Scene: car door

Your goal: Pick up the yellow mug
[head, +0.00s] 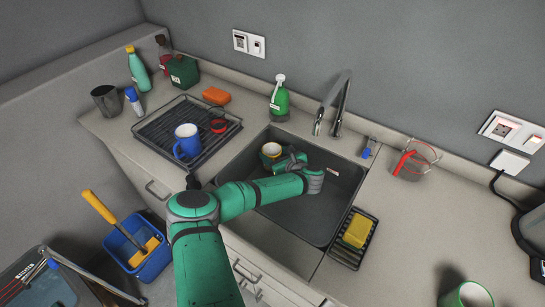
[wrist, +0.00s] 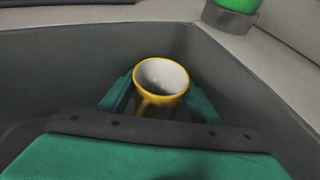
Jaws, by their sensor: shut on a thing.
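The yellow mug (head: 271,150) is upright in the left back part of the dark sink (head: 325,217). Its white inside and yellow rim show in the wrist view (wrist: 162,78). My gripper (head: 274,163) reaches down into the sink, and its green fingers (wrist: 160,98) are on both sides of the mug, shut on it. The lower part of the mug is hidden by my gripper in the wrist view. I cannot tell whether the mug's base touches the sink floor.
The sink walls stand close around the mug. A green soap bottle (head: 280,103) and the faucet (head: 337,105) stand behind the sink. A drying rack (head: 160,119) with a blue mug (head: 187,141) is to the left. A sponge (head: 357,230) lies on a small rack at right.

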